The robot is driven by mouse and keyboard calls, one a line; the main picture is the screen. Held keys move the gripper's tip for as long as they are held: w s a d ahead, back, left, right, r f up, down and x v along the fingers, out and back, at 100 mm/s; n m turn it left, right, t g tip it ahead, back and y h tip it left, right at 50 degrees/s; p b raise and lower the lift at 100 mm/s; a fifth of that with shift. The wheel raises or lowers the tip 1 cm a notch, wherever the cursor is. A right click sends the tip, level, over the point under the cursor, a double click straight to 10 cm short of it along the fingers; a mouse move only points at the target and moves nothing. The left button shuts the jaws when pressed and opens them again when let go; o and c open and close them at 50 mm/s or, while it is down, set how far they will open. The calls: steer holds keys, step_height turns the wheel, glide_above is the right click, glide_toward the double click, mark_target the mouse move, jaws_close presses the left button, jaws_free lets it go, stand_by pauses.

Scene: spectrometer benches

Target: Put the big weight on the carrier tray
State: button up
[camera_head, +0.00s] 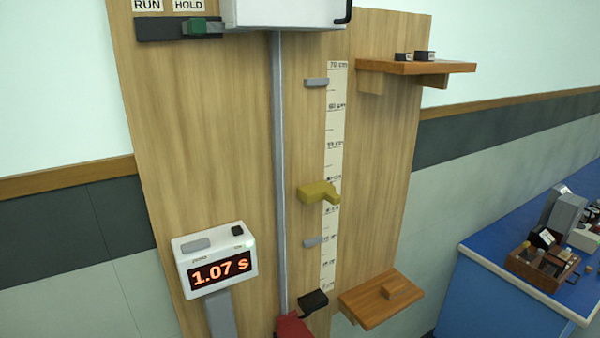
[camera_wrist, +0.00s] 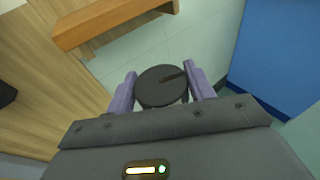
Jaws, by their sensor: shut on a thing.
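In the wrist view my gripper (camera_wrist: 159,72) is shut on a dark round slotted weight (camera_wrist: 158,90), held flat between its two purple fingers. The weight is over the floor, apart from any surface. My gripper and this weight are outside the head view. I cannot tell for sure which piece is the carrier tray. On the tall wooden board, a mustard-coloured bracket (camera_head: 318,191) sits beside the scale at mid height, and a black piece (camera_head: 312,302) is near the bottom.
Two small dark weights (camera_head: 424,55) are on the upper shelf (camera_head: 440,67). The lower shelf (camera_head: 385,307) bears a small wooden block (camera_head: 402,289). A timer (camera_head: 214,260) reads 1.07 s. Grey pegs (camera_head: 316,82) project beside the scale (camera_head: 335,150). A blue bench (camera_head: 500,290) with instruments is at right.

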steer(key=s+a+r+b, duration=0.1)
steer(key=s+a, duration=0.4)
steer(key=a, duration=0.4)
steer(key=s+a+r+b, duration=0.2)
steer(key=s+a, duration=0.3)
steer(key=a, duration=0.5)
steer(key=shift+a+n+y, duration=0.25)
steer(key=shift+n+y, duration=0.05)
steer(key=shift+d, duration=0.15)
